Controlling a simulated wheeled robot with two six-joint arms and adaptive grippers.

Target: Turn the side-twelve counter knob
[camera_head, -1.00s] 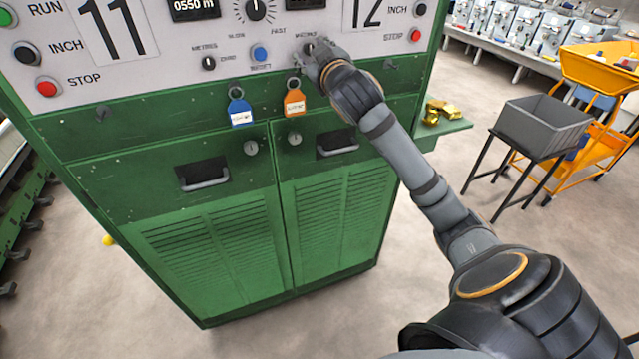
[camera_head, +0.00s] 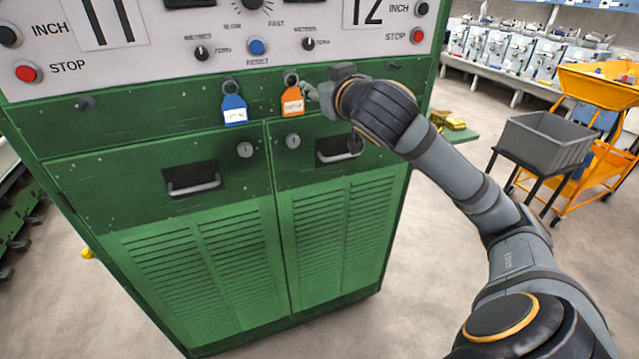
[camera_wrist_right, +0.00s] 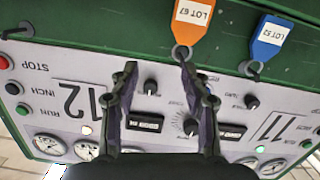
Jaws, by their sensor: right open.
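The side-twelve counter knob (camera_head: 309,43) is a small black knob on the white panel, left of the big 12, with a ZERO label beside it. It also shows in the right wrist view (camera_wrist_right: 150,87), upside down and between the fingers in the picture. My right gripper (camera_head: 318,92) is below the knob and apart from it, close to the orange tag (camera_head: 292,101). In the right wrist view, its two fingers (camera_wrist_right: 158,68) are spread with nothing between them. The knob's exact pointer angle is too small to tell. My left gripper is out of view.
A matching side-eleven knob (camera_head: 202,53) and a blue reset button (camera_head: 257,46) sit to the left. A blue tag (camera_head: 234,108) hangs on the green cabinet (camera_head: 150,150).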

